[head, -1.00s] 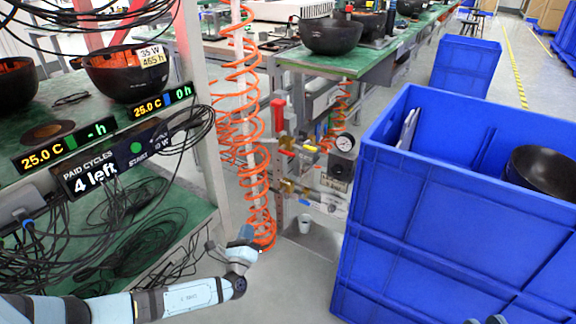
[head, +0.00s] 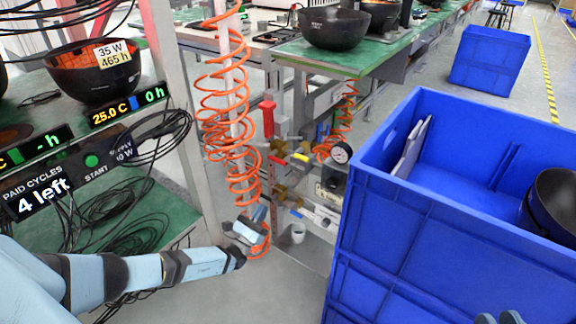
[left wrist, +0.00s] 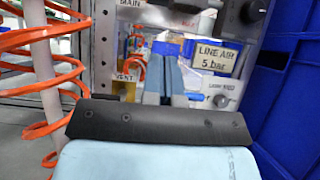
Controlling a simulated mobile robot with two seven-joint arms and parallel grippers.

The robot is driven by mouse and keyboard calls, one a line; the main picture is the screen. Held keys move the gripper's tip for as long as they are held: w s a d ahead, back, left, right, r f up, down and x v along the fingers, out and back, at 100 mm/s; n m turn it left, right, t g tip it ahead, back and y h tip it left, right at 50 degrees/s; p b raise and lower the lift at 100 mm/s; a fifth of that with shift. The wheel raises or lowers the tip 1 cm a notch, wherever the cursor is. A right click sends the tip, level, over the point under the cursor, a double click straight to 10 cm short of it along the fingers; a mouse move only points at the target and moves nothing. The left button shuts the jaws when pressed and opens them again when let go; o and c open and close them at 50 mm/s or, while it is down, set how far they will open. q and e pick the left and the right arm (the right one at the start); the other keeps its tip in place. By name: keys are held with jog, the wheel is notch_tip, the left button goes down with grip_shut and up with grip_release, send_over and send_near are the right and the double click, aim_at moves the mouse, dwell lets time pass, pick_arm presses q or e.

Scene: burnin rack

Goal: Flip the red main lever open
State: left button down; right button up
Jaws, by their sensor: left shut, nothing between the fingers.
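The red main lever (head: 268,118) shows in the head view as an upright red handle at the upper left of the air panel, just right of the orange coiled hose. I cannot make it out in the left wrist view, where the "MAIN" label (left wrist: 130,3) is cut by the top edge. My left gripper (head: 258,213) is low in front of the panel, below the lever and apart from it. In the left wrist view its blue fingers (left wrist: 167,78) are together and empty, pointing at the panel. Part of my right gripper (head: 499,318) shows at the bottom edge; its jaws are unclear.
The orange coiled hose (head: 232,110) hangs close to my left gripper. A large blue crate (head: 400,235) stands right of the panel. A cabled rack stands left.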

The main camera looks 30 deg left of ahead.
dwell(0.3)
pick_arm(q)
jog(key=shift+r, duration=0.1)
jog(key=s+a+r+b+x, duration=0.1)
jog(key=r+b+x, duration=0.1)
jog(key=x, duration=1.1)
jog(key=shift+s+d, duration=0.25)
jog(key=shift+d, duration=0.15)
pick_arm(e)
jog(key=shift+w+d+r+n+t+y, duration=0.3)
jog(key=shift+w+d+n+y, duration=0.1)
jog(key=shift+n, duration=0.4)
pick_arm(q)
jog(key=shift+s, duration=0.1)
pick_arm(e)
jog(key=shift+w+a, duration=0.1)
